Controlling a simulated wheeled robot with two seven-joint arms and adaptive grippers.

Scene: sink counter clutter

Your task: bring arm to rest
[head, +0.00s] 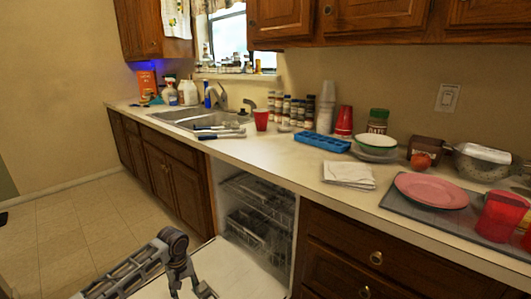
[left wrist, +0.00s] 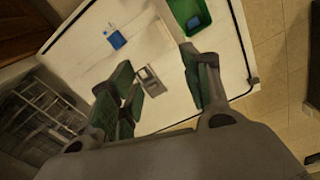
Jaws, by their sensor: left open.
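My left arm comes in at the bottom of the head view, low over the open dishwasher door (head: 205,266). My left gripper (head: 190,289) points down there and is partly cut off by the frame edge. In the left wrist view, the two fingers of my left gripper (left wrist: 160,78) are spread wide apart with green pads. Nothing is held between them; the pale inside of the door (left wrist: 82,50) shows behind. My right gripper is in neither view.
Dishwasher racks (head: 258,218) sit inside the opening beside my left arm. The counter above holds a blue tray (head: 322,141), a pink plate (head: 431,190), red cups (head: 500,216) and a sink (head: 195,117). Floor tiles (head: 60,240) at left are clear. A green item (left wrist: 190,16) lies on the door.

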